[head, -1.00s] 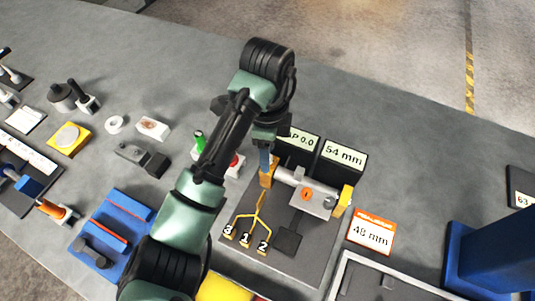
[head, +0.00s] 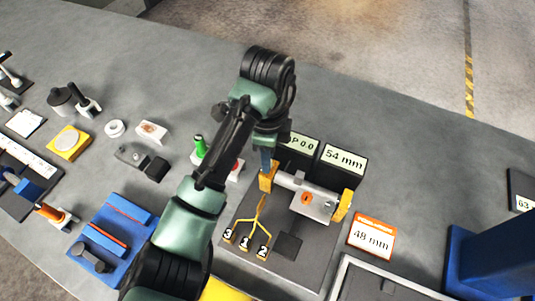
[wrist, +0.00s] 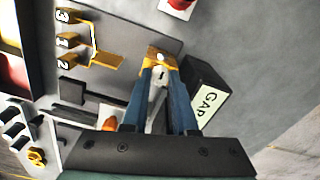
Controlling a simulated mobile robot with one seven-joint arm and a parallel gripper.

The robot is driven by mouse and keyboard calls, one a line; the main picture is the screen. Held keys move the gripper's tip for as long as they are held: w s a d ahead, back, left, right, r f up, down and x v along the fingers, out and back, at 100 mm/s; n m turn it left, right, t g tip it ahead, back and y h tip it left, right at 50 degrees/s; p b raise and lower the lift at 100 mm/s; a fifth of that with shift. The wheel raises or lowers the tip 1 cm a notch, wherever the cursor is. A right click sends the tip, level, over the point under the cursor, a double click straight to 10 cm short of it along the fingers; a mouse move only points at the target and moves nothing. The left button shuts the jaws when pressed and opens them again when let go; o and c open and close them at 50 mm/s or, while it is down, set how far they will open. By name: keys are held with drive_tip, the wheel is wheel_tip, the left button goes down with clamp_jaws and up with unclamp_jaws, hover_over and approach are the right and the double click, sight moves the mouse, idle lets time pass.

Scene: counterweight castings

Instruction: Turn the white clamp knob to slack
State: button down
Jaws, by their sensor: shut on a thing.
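In the wrist view my gripper (wrist: 160,73) has its two blue fingers closed around a small white knob (wrist: 159,58) at the yellow end bracket of the clamp fixture. In the head view my gripper (head: 266,162) is at the left yellow bracket (head: 268,179) of the fixture, and the knob is hidden behind the finger and bracket. A pale cylinder and a metal plate with an orange tag (head: 306,199) lie between this bracket and the right yellow bracket (head: 343,204). A yellow branching pointer piece (head: 257,223) with tags 3, 1 and 2 lies on the dark base plate.
Black display boxes stand behind the fixture, one reading 54 mm (head: 343,159). An orange-topped 48 mm card (head: 371,236) lies to the right. A green-topped post (head: 199,146) and a red button (head: 236,169) are left of the gripper. A blue stand (head: 490,250) is at far right.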

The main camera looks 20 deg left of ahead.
drive_tip(key=shift+n+p, duration=0.3)
drive_tip(key=n+p, duration=0.2)
drive_tip(key=shift+r+n+p, duration=0.2)
drive_tip(key=shift+n+p, duration=0.1)
drive_tip(key=shift+p, duration=0.1)
drive_tip(key=n+p, duration=0.8)
drive_tip(key=n, duration=0.2)
drive_tip(key=n+p, duration=0.2)
drive_tip(key=n, duration=0.2)
drive_tip(key=shift+f+n, duration=0.15)
drive_tip(key=shift+n, duration=0.15)
drive_tip(key=c, duration=0.7)
unclamp_jaws()
